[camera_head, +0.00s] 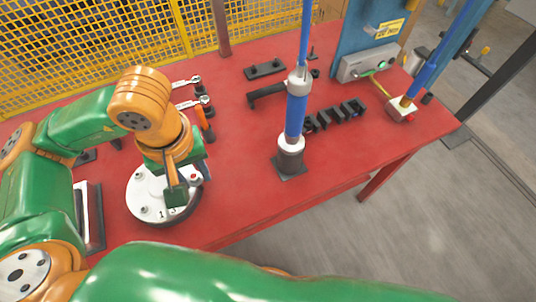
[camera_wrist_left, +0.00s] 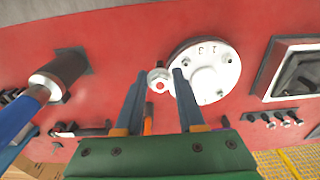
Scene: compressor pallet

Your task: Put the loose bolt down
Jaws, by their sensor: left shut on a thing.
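My left gripper (camera_head: 186,184) is above the right part of the round white flange plate (camera_head: 147,200) on the red table. In the left wrist view my left gripper (camera_wrist_left: 160,80) has its two blue-grey fingers on either side of the loose bolt (camera_wrist_left: 158,77), shut on it. The bolt is silver with a red centre and appears beside the rim of the white plate (camera_wrist_left: 228,75). A small red spot, probably the bolt (camera_head: 195,177), shows by the fingers in the head view. I cannot tell its height above the table. My right gripper is out of view.
A blue and silver upright post (camera_head: 296,115) stands on the table (camera_head: 240,180). Ratchet wrenches (camera_head: 190,103), an orange-handled tool (camera_head: 205,122) and a black bracket (camera_head: 265,69) lie behind. A dark-framed tray (camera_head: 95,215) is left of the plate. Bare table lies between plate and post.

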